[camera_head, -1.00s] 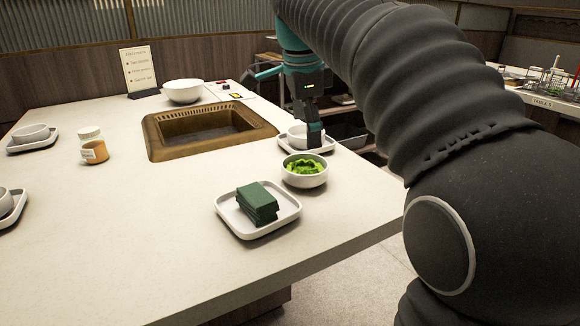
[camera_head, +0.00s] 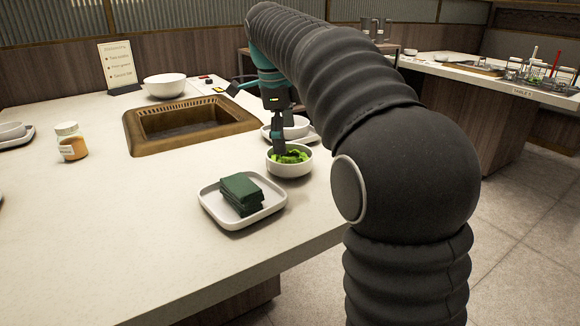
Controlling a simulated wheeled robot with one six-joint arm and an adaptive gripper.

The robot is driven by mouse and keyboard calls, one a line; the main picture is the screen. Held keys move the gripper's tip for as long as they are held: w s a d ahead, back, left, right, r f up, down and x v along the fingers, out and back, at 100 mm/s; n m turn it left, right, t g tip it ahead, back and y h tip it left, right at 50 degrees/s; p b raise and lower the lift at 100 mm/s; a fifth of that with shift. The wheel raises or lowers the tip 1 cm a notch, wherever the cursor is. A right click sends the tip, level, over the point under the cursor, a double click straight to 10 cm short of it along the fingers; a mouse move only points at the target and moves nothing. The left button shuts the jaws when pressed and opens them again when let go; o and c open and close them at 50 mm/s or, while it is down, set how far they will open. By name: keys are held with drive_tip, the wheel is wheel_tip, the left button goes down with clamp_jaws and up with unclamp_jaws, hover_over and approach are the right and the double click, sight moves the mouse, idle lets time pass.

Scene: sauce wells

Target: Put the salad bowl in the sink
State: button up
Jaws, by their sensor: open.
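The salad bowl (camera_head: 290,168) is a small white bowl with green leaves, standing on the counter behind and right of a square plate. My gripper (camera_head: 279,150) points down with its fingers at the bowl's back left rim, over the leaves. It is open; whether a finger touches the rim I cannot tell. The sink (camera_head: 240,125) is a brown basin set into the counter, left of and behind the bowl. Its inside is partly visible and looks empty.
The square plate (camera_head: 228,218) with dark green sheets is in front of the bowl. Another white bowl (camera_head: 297,127) on a saucer stands close behind my gripper. A large white bowl (camera_head: 165,85), a sign (camera_head: 119,66) and a jar (camera_head: 71,142) stand around the sink.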

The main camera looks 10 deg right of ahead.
sight(287, 156)
drive_tip(key=shift+w+d+f+b, duration=0.1)
drive_tip(key=shift+f+b, duration=0.05)
drive_tip(key=shift+f, duration=0.75)
drive_tip(key=shift+w+d+f+b, duration=0.1)
drive_tip(key=shift+d+f, duration=0.05)
drive_tip(key=shift+f, duration=0.7)
drive_tip(key=shift+w+d+f+b, duration=0.1)
drive_tip(key=shift+f+b, duration=0.05)
drive_tip(key=shift+f, duration=0.75)
clamp_jaws()
drive_tip(key=shift+s, duration=0.1)
drive_tip(key=shift+f, duration=0.1)
